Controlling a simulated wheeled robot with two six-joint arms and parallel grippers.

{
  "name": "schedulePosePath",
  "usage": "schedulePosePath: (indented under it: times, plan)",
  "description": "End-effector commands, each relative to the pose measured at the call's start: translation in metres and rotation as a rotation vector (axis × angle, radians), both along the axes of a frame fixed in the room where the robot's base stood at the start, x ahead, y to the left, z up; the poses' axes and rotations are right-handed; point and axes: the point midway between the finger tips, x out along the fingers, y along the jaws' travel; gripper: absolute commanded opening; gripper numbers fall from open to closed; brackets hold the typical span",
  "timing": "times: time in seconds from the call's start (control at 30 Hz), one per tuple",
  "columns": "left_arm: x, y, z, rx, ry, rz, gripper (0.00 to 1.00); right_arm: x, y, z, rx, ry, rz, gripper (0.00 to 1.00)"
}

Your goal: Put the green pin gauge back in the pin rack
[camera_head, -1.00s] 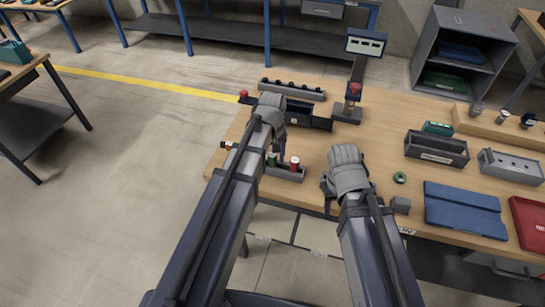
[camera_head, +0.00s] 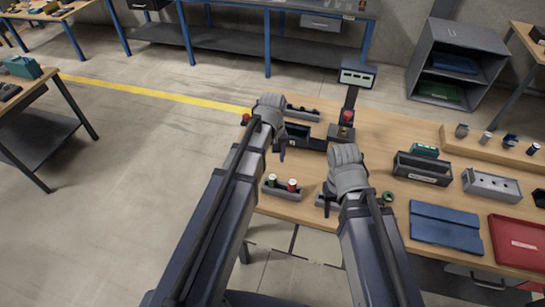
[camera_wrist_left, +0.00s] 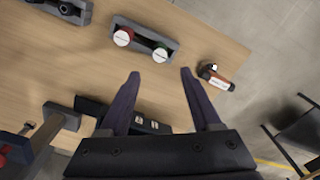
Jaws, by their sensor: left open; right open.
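A green-topped pin gauge (camera_head: 271,181) stands in a grey pin rack (camera_head: 282,194) near the table's front left, beside a red-topped pin (camera_head: 292,185). In the left wrist view the rack (camera_wrist_left: 146,40) shows from above, with the green pin's white end (camera_wrist_left: 160,54) and the red pin's white end (camera_wrist_left: 123,37). My left gripper (camera_head: 282,153) is open and empty, apart from the rack and behind it. Its fingers (camera_wrist_left: 160,73) have bare table between them in the wrist view. My right gripper (camera_head: 326,203) is by the table's front; its fingertips are hard to make out.
An orange and black tool (camera_wrist_left: 213,76) lies near the table edge. A dark bin (camera_head: 299,133) and a post with a red knob (camera_head: 347,117) stand behind my grippers. A green ring (camera_head: 388,197), blue folder (camera_head: 446,226) and red tray (camera_head: 520,244) are to the right.

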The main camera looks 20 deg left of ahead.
Motion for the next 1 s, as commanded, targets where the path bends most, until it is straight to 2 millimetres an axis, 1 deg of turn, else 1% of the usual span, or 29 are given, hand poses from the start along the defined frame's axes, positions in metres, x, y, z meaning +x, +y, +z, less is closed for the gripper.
schedulePosePath:
  times: [0.07, 0.13, 0.17, 0.27, 0.3, 0.33, 0.4, 0.5, 0.53, 0.6, 0.67, 1.0]
  plan:
    - [-0.001, -0.001, 0.001, 0.000, 0.000, -0.002, 0.64, 0.000, 0.000, 0.001, 0.000, 0.000, -0.001, 0.50]
    - [-0.009, -0.008, 0.000, 0.004, 0.003, -0.041, 0.64, 0.000, 0.000, 0.000, 0.000, 0.000, -0.001, 0.50]
    - [-0.017, -0.015, 0.000, 0.008, 0.006, -0.079, 0.64, 0.000, 0.000, 0.000, 0.000, 0.000, -0.001, 0.50]
    - [-0.054, -0.047, 0.000, 0.030, 0.020, -0.275, 0.64, 0.000, 0.000, 0.000, 0.000, 0.000, 0.000, 0.50]
    - [-0.070, -0.059, 0.000, 0.041, 0.026, -0.364, 0.64, 0.000, 0.000, 0.000, 0.000, 0.000, 0.000, 0.50]
    - [-0.082, -0.067, 0.000, 0.048, 0.032, -0.429, 0.64, 0.000, 0.000, 0.000, 0.000, 0.000, 0.000, 0.50]
    - [-0.105, -0.082, 0.000, 0.064, 0.044, -0.567, 0.64, 0.000, 0.000, 0.000, 0.000, 0.000, 0.000, 0.50]
    - [-0.130, -0.096, 0.001, 0.080, 0.056, -0.716, 0.64, 0.000, 0.000, 0.000, 0.000, 0.000, 0.000, 0.50]
    - [-0.134, -0.098, 0.001, 0.084, 0.059, -0.747, 0.64, 0.000, 0.000, 0.000, 0.000, 0.000, 0.000, 0.50]
    - [-0.141, -0.102, 0.001, 0.090, 0.065, -0.797, 0.64, 0.000, 0.000, 0.000, 0.000, 0.000, 0.000, 0.50]
    - [-0.143, -0.104, 0.001, 0.092, 0.067, -0.815, 0.64, 0.000, 0.000, 0.000, 0.000, 0.000, 0.000, 0.50]
    - [-0.142, -0.104, 0.001, 0.092, 0.068, -0.815, 0.64, 0.000, 0.000, 0.000, 0.000, 0.000, 0.000, 0.50]
